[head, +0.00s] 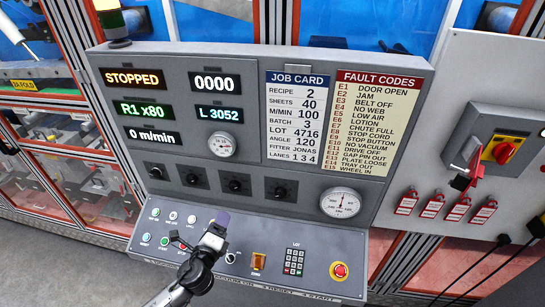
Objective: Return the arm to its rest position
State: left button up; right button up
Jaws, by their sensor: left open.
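My left arm (195,279) comes up from the bottom of the head view. My left gripper (200,230) is open, in front of the sloping lower button panel of the grey control console (255,120). One fingertip looks purple-grey, and the other is dark and lies near the row of small buttons. I see nothing held between the fingers. Whether a finger touches the panel I cannot tell. The gripper and wrist hide part of the panel's middle left. My right gripper is not in view.
The displays (133,79) read STOPPED, 0000, R1 x80, L 3052 and 0 m/min. A red stop button (340,271) and a keypad (294,261) sit right of the gripper. A red-yellow switch (502,151) and red tags (432,206) are at right. Guarded machinery stands behind.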

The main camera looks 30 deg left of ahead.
pick_arm(q)
jog(key=s+d+n+g+h+p, duration=0.1)
jog(key=s+d+n+g+p, duration=0.2)
jog(key=s, duration=0.7)
jog(key=s+d+n+g+h+p, duration=0.2)
jog(key=s+d+n+g, duration=0.4)
jog(key=s+n, duration=0.3)
jog(key=s+d+n+g+h+p, duration=0.2)
jog(key=s+d+n+g+p, duration=0.2)
jog(key=s, duration=0.8)
jog(key=d+n+p, duration=0.1)
jog(key=d+n, duration=0.1)
jog(key=shift+d+n+g, duration=0.2)
jog(key=shift+n+g, duration=0.2)
jog(key=shift+f, duration=0.1)
